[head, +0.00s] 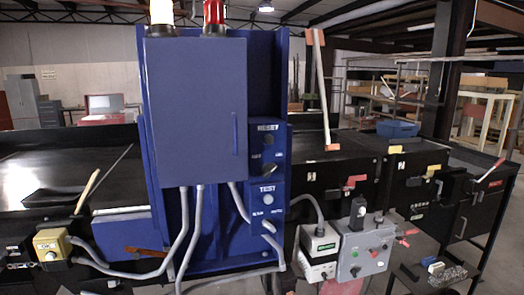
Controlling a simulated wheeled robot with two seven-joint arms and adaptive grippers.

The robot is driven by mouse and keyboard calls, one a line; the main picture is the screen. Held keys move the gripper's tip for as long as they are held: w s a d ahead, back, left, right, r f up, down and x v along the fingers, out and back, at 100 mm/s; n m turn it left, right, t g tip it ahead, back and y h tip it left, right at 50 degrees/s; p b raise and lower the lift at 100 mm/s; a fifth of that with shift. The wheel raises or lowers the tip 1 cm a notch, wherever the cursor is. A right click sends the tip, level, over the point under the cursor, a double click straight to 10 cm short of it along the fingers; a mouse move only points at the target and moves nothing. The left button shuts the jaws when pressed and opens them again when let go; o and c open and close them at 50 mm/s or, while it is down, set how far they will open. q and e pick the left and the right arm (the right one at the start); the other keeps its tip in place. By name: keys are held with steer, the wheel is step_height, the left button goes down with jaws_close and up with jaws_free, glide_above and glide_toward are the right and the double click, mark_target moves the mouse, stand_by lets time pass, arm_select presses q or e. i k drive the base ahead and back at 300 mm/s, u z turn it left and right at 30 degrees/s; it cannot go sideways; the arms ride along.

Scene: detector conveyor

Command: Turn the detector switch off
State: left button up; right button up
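A blue detector cabinet (195,100) stands upright in the middle of the head view. On its right side is a small blue control panel with a RESET label above a dark round control (267,140). A small selector switch (269,170) sits below it, between two labels too blurred to read. Its setting cannot be told. A lower box labelled TEST (267,189) has a pale round button (267,199). Which control is the detector switch is not clearly marked. Neither of my grippers shows in the head view.
Grey conduits (196,225) hang below the cabinet. A yellow button box (52,244) is at the lower left. A grey control box (366,250) and a white box (319,245) stand at the lower right. Black conveyor surfaces (330,150) extend on both sides.

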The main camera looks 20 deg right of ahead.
mark_target(267, 168)
steer(key=k, duration=1.05)
steer(key=u, duration=1.15)
steer(key=i, duration=0.9)
steer(key=z, duration=0.45)
steer(key=i, duration=0.95)
steer(key=z, duration=0.85)
